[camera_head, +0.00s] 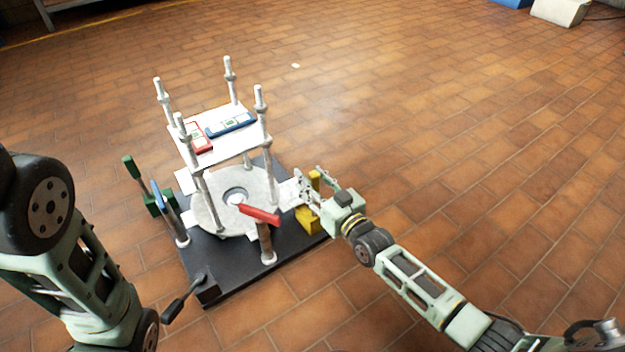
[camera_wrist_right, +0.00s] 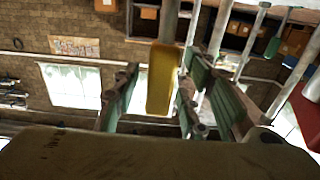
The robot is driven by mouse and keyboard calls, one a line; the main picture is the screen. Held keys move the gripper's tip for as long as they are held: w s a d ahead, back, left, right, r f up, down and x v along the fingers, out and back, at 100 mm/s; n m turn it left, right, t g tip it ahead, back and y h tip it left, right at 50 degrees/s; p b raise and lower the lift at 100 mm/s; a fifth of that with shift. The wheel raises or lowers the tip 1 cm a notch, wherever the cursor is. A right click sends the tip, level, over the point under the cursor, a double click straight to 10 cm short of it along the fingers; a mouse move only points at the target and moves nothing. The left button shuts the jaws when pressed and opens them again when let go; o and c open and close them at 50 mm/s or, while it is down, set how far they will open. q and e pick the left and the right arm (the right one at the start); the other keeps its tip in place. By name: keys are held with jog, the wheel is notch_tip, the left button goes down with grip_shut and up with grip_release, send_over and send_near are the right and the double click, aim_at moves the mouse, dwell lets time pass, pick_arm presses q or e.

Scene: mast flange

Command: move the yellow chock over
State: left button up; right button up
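The yellow chock (camera_head: 309,219) stands at the right edge of the dark base plate (camera_head: 220,270), beside the round grey flange (camera_head: 211,206). My right gripper (camera_head: 311,178) reaches in from the right, with its fingers about the chock's upper part. In the right wrist view the chock (camera_wrist_right: 161,82) shows upright between the fingers of the right gripper (camera_wrist_right: 157,80). A clear gap shows on the chock's left; the right-hand finger is close to it, and contact cannot be told. The fingers stand apart. My left gripper is out of view; only its arm shows.
Several grey posts hold a white shelf (camera_head: 225,145) with a red and a blue item over the flange. A red-handled part (camera_head: 260,215) sits at the front. Green and blue handles (camera_head: 135,167) stand at the left, a black lever (camera_head: 180,300) at the front. Tiled floor right is clear.

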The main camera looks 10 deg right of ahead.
jog(key=v, duration=1.2)
jog(key=shift+r, duration=0.15)
